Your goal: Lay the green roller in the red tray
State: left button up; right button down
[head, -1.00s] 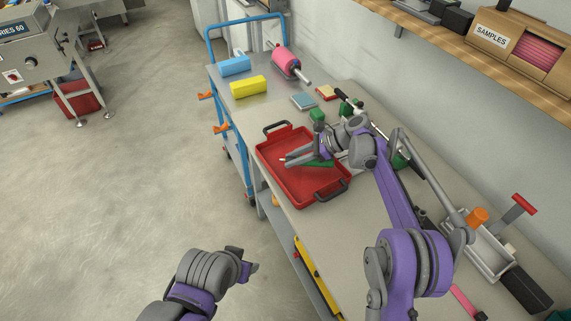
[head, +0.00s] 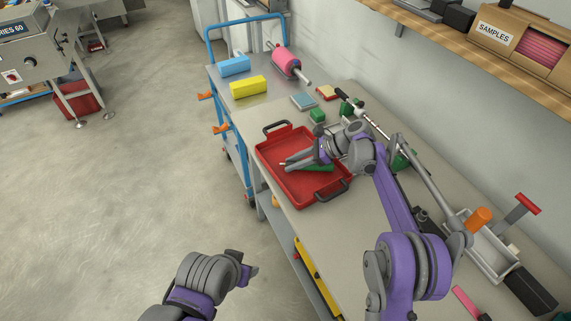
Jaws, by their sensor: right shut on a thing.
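The red tray (head: 273,164) lies on the worktable, with a dark handle at each end. The green roller (head: 321,168) shows partly below my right gripper, within the tray's outline; a pale tip pokes out left of the fingers. My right gripper (head: 292,163) is over the tray, its fingers pointing left and shut on the green roller. Fingers and wrist hide much of the roller, and I cannot tell whether it touches the tray floor. My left gripper (head: 251,271) is low in the view, over the floor and away from the table; its jaws are not clear.
A small green block (head: 317,115) is behind the tray. A grey holder (head: 487,250) stands at right. A shelf runs along the wall.

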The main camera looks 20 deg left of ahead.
jog(key=c, duration=0.5)
grip_release()
jog(key=v, duration=1)
jog(key=shift+w+d+r, duration=0.1)
jog(key=shift+d+r, duration=0.15)
jog(key=shift+d, duration=0.05)
